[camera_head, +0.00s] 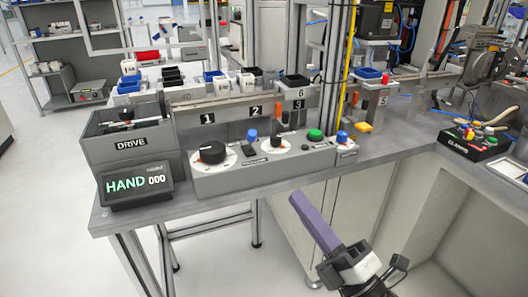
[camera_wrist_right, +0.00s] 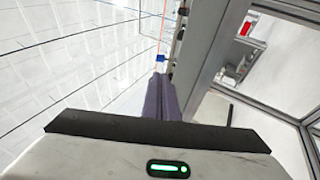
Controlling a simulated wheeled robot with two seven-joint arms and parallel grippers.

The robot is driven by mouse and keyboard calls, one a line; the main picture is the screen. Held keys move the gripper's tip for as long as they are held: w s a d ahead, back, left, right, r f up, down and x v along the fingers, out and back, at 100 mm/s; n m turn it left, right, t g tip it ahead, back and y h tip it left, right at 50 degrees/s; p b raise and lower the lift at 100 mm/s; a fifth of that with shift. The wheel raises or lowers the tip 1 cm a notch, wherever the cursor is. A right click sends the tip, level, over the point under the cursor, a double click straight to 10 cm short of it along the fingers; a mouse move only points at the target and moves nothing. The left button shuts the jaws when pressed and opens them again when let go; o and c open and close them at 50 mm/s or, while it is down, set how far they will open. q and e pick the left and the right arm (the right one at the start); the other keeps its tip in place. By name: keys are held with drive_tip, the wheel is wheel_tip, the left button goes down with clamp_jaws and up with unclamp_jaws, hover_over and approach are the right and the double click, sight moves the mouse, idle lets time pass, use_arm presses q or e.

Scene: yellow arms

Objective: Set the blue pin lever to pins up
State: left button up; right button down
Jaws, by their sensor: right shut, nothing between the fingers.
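A blue-topped knob (camera_head: 342,137) stands on a small grey box with a white dial plate at the right end of the control panel. A second blue knob (camera_head: 252,135) stands between the black dial and the smaller dial; I cannot read which one is labelled for pins. My right gripper (camera_head: 299,197) has long purple fingers, shut and empty, held in the air in front of the bench's front edge, below and apart from both knobs. The right wrist view shows its fingers (camera_wrist_right: 160,80) together, with a small blue thing (camera_wrist_right: 160,57) beyond the tips. My left gripper is out of view.
The panel also carries a large black dial (camera_head: 212,152), a green button (camera_head: 315,135) and a smaller dial (camera_head: 277,146). A bare bench strip (camera_head: 225,194) lies before the panel.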

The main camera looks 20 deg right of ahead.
drive_tip(key=p, duration=0.2)
approach(254, 139)
drive_tip(key=x, duration=0.4)
drive_tip(key=shift+w+a+r, duration=0.1)
drive_tip(key=shift+w+r, duration=0.15)
drive_tip(key=shift+w, duration=0.05)
drive_tip(key=shift+x, duration=0.8)
drive_tip(key=shift+f, duration=0.1)
